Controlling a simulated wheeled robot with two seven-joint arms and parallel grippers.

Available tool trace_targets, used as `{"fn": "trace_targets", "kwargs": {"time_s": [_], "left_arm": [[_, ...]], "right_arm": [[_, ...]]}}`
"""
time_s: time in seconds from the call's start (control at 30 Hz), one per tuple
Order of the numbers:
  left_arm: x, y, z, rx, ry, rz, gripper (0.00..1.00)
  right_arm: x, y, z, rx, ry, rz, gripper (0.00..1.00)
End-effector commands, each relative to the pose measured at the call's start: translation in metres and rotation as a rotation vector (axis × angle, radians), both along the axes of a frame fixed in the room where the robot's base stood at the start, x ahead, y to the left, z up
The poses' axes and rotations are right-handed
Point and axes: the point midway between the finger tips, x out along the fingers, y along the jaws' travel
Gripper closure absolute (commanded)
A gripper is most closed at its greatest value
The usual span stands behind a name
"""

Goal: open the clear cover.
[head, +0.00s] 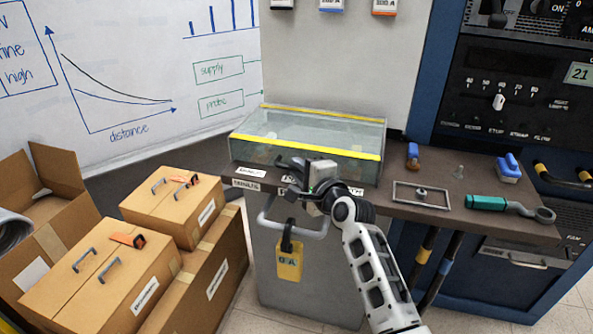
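The clear cover (268,140) is a low see-through box with yellow strips along its front and back top edges. It sits closed on the dark bench at the middle of the head view. My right gripper (292,168) is at the front face of the cover, just below the front yellow strip, and hides part of that face. Whether its fingers touch the cover or are open or shut is not clear. My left gripper is not in view.
A grey frame (421,196), a teal-handled tool (487,203) and blue-handled items (508,168) lie on the bench (400,212) to the right. A yellow tag (289,262) hangs below the front edge. Cardboard boxes (100,275) stand at the left.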

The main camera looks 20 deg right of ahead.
Motion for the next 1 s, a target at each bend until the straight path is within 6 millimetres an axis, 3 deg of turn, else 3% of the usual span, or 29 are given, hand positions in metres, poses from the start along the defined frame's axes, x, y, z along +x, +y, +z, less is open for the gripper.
{"fn": "trace_targets", "kwargs": {"time_s": [0.2, 0.47, 0.53, 0.57, 0.83, 1.0], "left_arm": [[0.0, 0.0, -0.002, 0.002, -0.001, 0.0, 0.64], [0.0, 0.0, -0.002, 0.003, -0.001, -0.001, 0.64], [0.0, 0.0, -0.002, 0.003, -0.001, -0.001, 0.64], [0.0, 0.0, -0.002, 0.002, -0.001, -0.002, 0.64], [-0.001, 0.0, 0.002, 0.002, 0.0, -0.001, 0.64], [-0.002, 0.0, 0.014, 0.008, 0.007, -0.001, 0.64]], "right_arm": [[0.015, 0.003, -0.003, -0.001, 0.001, -0.001, 0.8], [0.015, 0.003, -0.002, -0.002, 0.0, -0.001, 0.8], [0.015, 0.003, -0.002, -0.002, 0.001, -0.001, 0.97], [0.015, 0.003, -0.002, -0.002, 0.001, -0.001, 1.0], [0.015, 0.003, 0.002, -0.001, 0.001, 0.0, 1.0], [0.015, 0.006, 0.018, -0.001, -0.001, 0.003, 1.0]]}}
